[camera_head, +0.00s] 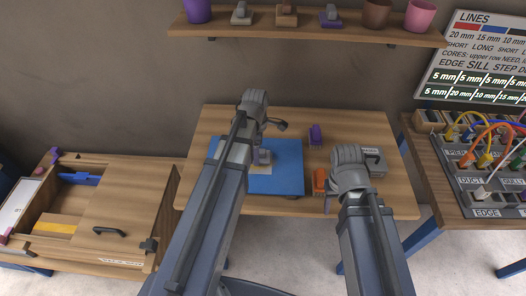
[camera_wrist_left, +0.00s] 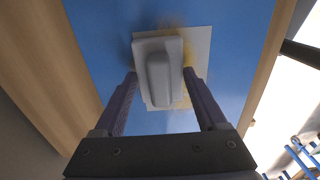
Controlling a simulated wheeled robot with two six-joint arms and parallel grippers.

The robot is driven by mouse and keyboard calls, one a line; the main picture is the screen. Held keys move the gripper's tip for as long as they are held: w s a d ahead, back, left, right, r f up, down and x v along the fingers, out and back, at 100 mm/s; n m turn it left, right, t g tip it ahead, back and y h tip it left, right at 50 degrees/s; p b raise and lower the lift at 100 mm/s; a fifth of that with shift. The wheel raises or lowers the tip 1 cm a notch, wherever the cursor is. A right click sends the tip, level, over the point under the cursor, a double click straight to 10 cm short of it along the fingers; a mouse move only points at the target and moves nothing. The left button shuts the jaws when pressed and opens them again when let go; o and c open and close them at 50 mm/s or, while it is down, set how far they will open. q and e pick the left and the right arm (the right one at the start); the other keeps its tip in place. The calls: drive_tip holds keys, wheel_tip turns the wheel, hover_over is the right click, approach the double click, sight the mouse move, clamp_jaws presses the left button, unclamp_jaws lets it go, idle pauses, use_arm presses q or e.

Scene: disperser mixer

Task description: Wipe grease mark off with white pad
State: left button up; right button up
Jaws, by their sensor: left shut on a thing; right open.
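A white pad with a raised grip (camera_wrist_left: 158,75) lies over a pale square plate (camera_wrist_left: 200,50) on a blue board (camera_wrist_left: 105,30). Yellow-brown grease (camera_wrist_left: 172,22) shows on the plate around the pad's edges. My left gripper (camera_wrist_left: 160,74) is shut on the pad, one finger on each side. In the head view the pad (camera_head: 263,156) is partly hidden by my left arm, and the blue board (camera_head: 285,182) lies on the middle table. My right gripper (camera_head: 333,192) is open near the table's front, right of the board, and mostly hidden by its own wrist.
An orange block (camera_head: 319,180), a purple block (camera_head: 315,135) and a grey labelled box (camera_head: 374,160) stand right of the board. A wooden case (camera_head: 110,210) is at left, a cable panel (camera_head: 480,185) at right. A shelf (camera_head: 300,33) with pots hangs above.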

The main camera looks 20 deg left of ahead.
use_arm(q)
drive_tip(key=shift+s+a, duration=0.2)
drive_tip(key=shift+a, duration=0.25)
drive_tip(key=shift+s+a, duration=0.25)
drive_tip(key=shift+a, duration=0.7)
drive_tip(key=shift+s+a, duration=0.25)
drive_tip(key=shift+a, duration=0.7)
drive_tip(key=shift+s+a, duration=0.3)
drive_tip(key=shift+a, duration=0.6)
drive_tip(key=shift+s+a, duration=0.25)
drive_tip(key=shift+a, duration=0.6)
drive_tip(key=shift+s, duration=0.1)
